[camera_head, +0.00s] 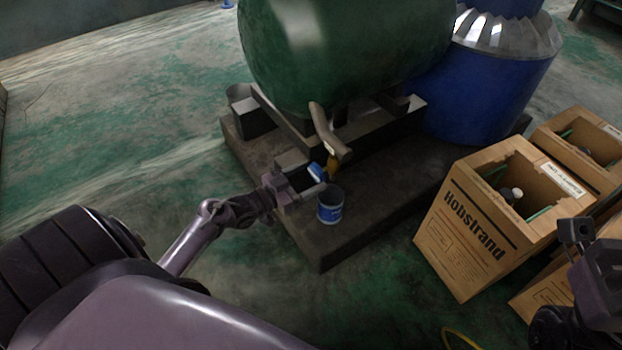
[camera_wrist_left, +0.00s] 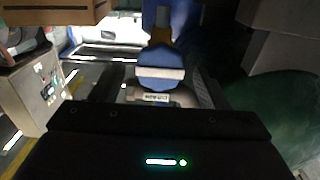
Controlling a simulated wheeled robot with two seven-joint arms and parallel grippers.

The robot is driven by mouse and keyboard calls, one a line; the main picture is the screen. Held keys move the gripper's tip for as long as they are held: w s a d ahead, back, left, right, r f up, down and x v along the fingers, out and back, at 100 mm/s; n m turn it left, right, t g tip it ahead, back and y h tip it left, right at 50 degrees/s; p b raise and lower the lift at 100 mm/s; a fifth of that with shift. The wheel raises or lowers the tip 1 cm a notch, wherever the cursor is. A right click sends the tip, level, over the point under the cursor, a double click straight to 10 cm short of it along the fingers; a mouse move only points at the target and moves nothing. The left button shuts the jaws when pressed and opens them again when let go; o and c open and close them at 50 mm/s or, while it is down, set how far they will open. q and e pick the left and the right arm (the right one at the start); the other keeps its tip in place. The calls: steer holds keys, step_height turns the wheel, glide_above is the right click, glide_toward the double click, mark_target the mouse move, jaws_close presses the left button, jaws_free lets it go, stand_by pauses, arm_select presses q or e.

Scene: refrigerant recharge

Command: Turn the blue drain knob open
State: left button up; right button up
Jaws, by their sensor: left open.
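The blue drain knob (camera_head: 316,173) sits at the end of a brass-coloured valve under the green tank (camera_head: 345,45). My left gripper (camera_head: 305,178) is open at the knob, with its fingers pointing towards the valve. In the left wrist view the knob (camera_wrist_left: 160,66) shows ahead between the two fingers, with a pale band across it. A gap shows on both sides, so contact cannot be told. My right gripper (camera_head: 590,238) is at the right edge, away from the valve; its jaw opening is unclear.
A small blue can (camera_head: 330,208) stands on the dark plinth (camera_head: 345,240) just below the valve. A tan pipe (camera_head: 328,132) hangs close above the knob. Cardboard boxes (camera_head: 470,235) stand at the right, and a large blue vessel (camera_head: 485,90) stands behind. The floor at left is clear.

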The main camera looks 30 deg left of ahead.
arm_select(q)
steer(key=shift+w+d+f, duration=0.1)
steer(key=shift+w+d, duration=0.05)
steer(key=shift+w, duration=0.3)
steer(key=shift+c, duration=1.2)
steer(key=shift+s, duration=0.1)
steer(key=c, duration=0.7)
steer(key=shift+r+n+p, duration=0.3)
steer(key=shift+n+p, duration=0.2)
steer(key=shift+p, duration=0.1)
steer(key=shift+n+p, duration=0.85)
steer(key=shift+n, duration=0.35)
steer(key=shift+f+n, duration=0.2)
steer(key=shift+n, duration=0.3)
